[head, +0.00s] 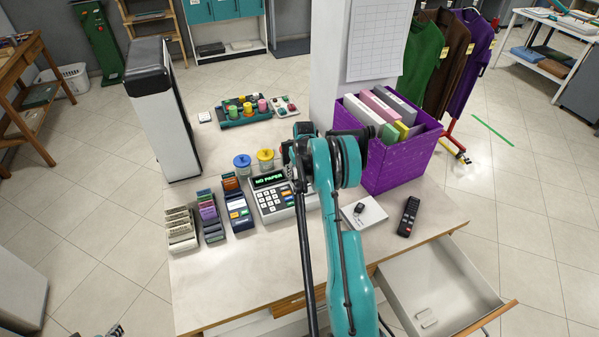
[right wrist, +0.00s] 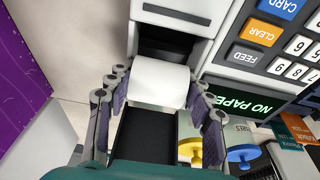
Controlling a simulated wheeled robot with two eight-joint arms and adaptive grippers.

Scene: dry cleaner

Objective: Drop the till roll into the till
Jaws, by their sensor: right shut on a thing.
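The till (head: 270,208) stands on the counter, its green display reading NO PAPER; its keys and display (right wrist: 255,98) also show in the right wrist view. My right gripper (right wrist: 157,100) is shut on the white till roll (right wrist: 158,82), with a finger on each side. The roll is in front of or over the till's dark paper opening (right wrist: 165,45); I cannot tell whether it touches the till. In the head view my right arm hides the roll and part of the till. A small part of my left gripper (head: 115,331) shows at the bottom left edge.
A purple crate (head: 400,160) of files stands right of my right arm. Card racks (head: 181,230) and two lidded jars (head: 265,160) stand left of and behind the till. A remote (head: 409,216) lies at the right. A drawer (head: 440,285) hangs open at front right.

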